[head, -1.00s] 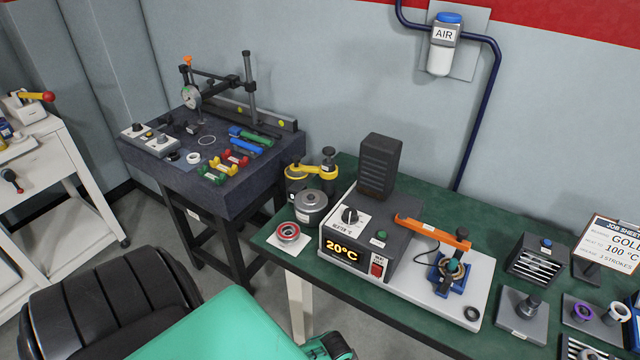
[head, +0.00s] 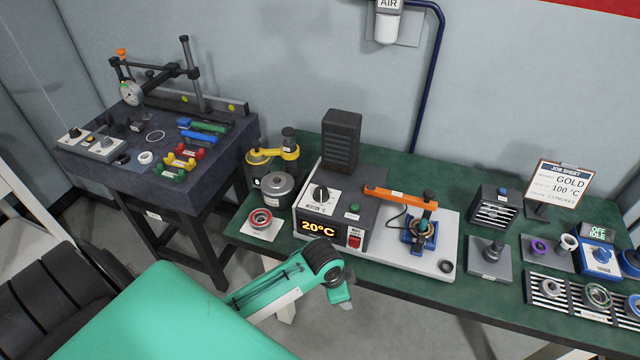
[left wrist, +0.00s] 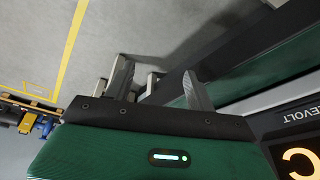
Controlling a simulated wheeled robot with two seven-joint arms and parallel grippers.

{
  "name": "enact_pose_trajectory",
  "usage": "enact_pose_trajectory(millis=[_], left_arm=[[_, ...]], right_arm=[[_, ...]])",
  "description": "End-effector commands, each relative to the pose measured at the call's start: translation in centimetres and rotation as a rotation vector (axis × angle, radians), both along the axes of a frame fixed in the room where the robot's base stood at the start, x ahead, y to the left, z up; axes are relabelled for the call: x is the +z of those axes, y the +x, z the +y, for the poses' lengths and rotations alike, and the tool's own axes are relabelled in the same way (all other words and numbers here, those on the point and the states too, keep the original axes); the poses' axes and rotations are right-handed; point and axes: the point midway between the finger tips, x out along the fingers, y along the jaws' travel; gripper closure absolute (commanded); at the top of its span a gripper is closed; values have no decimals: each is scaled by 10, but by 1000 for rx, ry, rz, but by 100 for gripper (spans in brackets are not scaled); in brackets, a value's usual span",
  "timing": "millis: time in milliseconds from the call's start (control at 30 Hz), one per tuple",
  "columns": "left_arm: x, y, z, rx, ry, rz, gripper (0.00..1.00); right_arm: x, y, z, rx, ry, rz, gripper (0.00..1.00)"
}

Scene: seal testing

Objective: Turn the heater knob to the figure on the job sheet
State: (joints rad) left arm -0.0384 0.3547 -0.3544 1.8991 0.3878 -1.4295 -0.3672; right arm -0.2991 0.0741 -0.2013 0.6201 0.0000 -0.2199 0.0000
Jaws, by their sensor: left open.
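The heater (head: 350,215) is a grey box on the green bench, with a black knob (head: 320,193) on a white dial plate. Its orange display (head: 319,227) reads 20°C; part of it shows inverted in the left wrist view (left wrist: 300,162). The job sheet (head: 562,186) at the right reads GOLD, 100 °C and 3 strokes. My left gripper (head: 346,303) is in front of the bench edge, below the heater and apart from the knob. In the left wrist view its two fingers (left wrist: 158,82) are spread and empty. My right gripper is not in view.
A red switch (head: 355,238) and green button (head: 353,209) are on the heater. An orange lever (head: 395,197) stands right of it. A metal pot (head: 276,190) and a bearing on a white card (head: 261,219) are left.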

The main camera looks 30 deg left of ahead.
Motion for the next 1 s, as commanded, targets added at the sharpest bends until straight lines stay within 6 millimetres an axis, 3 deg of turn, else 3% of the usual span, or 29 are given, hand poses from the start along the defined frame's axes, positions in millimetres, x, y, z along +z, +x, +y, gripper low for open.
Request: enact_pose_trajectory(millis=[300,433,667,1000], left_arm=[[122,0,-11,-323,66,-34,44],[141,13,-4,-454,112,-24,44],[166,56,25,-636,189,9,44],[241,118,102,-861,282,89,44]], right_arm=[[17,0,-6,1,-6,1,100],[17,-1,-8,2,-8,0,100],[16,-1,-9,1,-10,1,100],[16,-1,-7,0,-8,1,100]])
